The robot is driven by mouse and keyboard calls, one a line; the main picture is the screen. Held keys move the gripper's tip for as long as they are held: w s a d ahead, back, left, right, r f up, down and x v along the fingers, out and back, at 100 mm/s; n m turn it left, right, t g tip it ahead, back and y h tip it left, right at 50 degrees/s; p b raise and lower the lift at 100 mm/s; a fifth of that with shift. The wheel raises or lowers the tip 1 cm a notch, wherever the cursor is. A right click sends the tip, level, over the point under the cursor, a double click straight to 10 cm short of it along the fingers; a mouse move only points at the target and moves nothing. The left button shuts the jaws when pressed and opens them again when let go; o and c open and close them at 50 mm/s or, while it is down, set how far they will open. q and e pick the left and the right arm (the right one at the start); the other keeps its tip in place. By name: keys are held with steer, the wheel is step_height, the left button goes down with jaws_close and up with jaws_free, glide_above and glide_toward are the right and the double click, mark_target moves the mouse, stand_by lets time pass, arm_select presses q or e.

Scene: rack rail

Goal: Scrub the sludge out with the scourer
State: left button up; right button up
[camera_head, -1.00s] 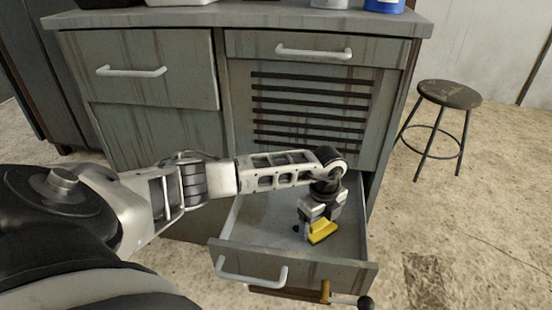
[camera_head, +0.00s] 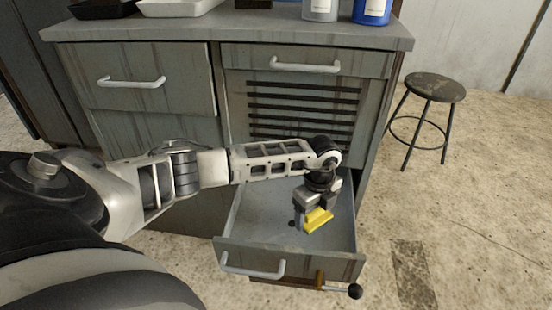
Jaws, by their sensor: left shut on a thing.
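My left gripper (camera_head: 312,212) reaches down into the open bottom drawer (camera_head: 255,258) of the grey cabinet. It is shut on a yellow scourer (camera_head: 318,221), which is at or just above the drawer floor, in its right half; I cannot tell whether it touches. A small dark patch of sludge (camera_head: 292,223) shows on the drawer floor just left of the gripper. The gripper hides part of the floor there. My right gripper is not in view.
The cabinet top (camera_head: 240,27) carries dark and white trays (camera_head: 170,8), a grey bottle (camera_head: 321,10) and a blue bottle (camera_head: 372,11). A round stool (camera_head: 435,88) stands at right. A brown bracket with a black-knobbed lever (camera_head: 354,291) sits below the drawer front.

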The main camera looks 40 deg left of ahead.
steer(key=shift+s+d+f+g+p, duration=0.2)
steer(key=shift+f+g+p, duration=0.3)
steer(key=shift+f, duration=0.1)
